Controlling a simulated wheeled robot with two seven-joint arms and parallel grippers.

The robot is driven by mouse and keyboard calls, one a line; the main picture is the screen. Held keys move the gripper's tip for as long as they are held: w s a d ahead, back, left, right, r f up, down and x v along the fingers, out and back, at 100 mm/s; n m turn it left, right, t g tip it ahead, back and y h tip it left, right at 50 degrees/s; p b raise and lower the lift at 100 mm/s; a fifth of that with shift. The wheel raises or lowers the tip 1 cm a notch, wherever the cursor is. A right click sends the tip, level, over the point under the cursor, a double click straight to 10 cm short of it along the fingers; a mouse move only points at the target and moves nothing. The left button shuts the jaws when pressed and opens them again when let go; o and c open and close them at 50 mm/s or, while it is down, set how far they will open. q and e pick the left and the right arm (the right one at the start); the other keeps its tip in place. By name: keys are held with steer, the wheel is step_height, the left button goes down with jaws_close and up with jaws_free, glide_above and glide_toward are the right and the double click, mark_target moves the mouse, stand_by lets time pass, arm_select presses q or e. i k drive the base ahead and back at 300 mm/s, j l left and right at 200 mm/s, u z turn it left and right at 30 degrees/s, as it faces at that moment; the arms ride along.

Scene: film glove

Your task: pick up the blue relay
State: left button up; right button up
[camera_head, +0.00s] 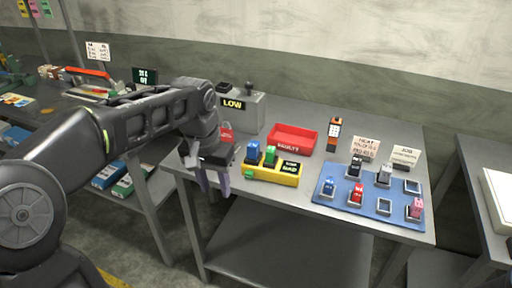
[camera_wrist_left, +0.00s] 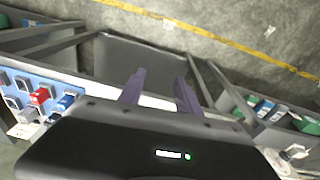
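A blue relay (camera_head: 328,187) stands at the front left of the blue mat (camera_head: 343,207); a blue relay also shows on the mat in the left wrist view (camera_wrist_left: 66,102). Another blue block (camera_head: 253,151) stands in the yellow holder (camera_head: 273,175), beside a green one (camera_head: 270,155). My left gripper (camera_head: 214,187) hangs at the table's left front edge, left of the yellow holder, apart from both blue pieces. Its two fingers are apart with nothing between them, as the left wrist view (camera_wrist_left: 158,88) also shows. My right gripper is not in view.
The mat also carries a red relay (camera_head: 356,194), a pink one (camera_head: 415,208), dark and grey ones and empty sockets. A red tray (camera_head: 292,140), an orange handheld device (camera_head: 334,133) and a grey box marked LOW (camera_head: 245,112) stand behind. Small signs stand behind the mat.

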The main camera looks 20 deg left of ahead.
mark_target(253, 149)
steer(key=i, duration=0.9)
